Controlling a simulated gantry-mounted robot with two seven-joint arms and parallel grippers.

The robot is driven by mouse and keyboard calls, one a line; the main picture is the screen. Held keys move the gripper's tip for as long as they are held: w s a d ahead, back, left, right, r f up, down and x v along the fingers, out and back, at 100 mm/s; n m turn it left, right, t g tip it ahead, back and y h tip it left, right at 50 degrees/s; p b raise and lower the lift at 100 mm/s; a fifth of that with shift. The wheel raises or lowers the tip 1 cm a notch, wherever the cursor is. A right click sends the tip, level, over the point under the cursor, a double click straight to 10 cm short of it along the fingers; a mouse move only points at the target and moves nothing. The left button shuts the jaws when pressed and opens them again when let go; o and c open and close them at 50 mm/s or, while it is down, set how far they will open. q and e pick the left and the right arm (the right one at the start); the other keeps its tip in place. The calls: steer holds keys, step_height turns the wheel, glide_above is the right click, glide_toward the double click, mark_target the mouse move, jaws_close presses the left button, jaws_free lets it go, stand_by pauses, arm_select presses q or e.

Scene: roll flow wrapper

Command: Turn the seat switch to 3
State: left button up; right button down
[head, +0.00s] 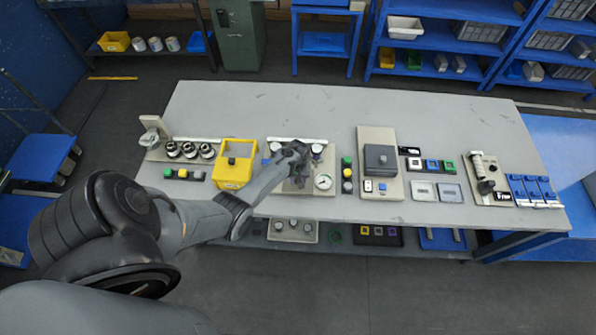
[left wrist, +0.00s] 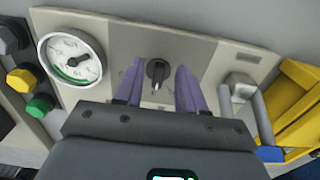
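The seat switch is a small dark rotary knob (left wrist: 157,72) on a beige panel (left wrist: 212,62), seen in the left wrist view. A white mark on it points towards the bottom of that picture. The scale marks around it are too small to read. My left gripper (left wrist: 159,84) is open, with one purple finger on each side of the knob. A gap shows between the knob and each finger. In the head view my left gripper (head: 292,165) is over the panel (head: 329,160) and hides the knob. My right gripper is in neither view.
A round gauge (left wrist: 70,58) sits beside the switch. Yellow and green buttons (left wrist: 38,106) are at the left wrist view's left edge. A yellow box (head: 236,152) stands left of the panel and a beige unit with a grey block (head: 380,157) stands right. The rear table surface (head: 300,112) is clear.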

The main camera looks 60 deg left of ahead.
arm_select(q)
step_height(320, 180, up, 10)
steer(key=p, duration=0.1)
stand_by(0.4)
steer(key=shift+s+f, duration=0.1)
steer(key=shift+f, duration=0.05)
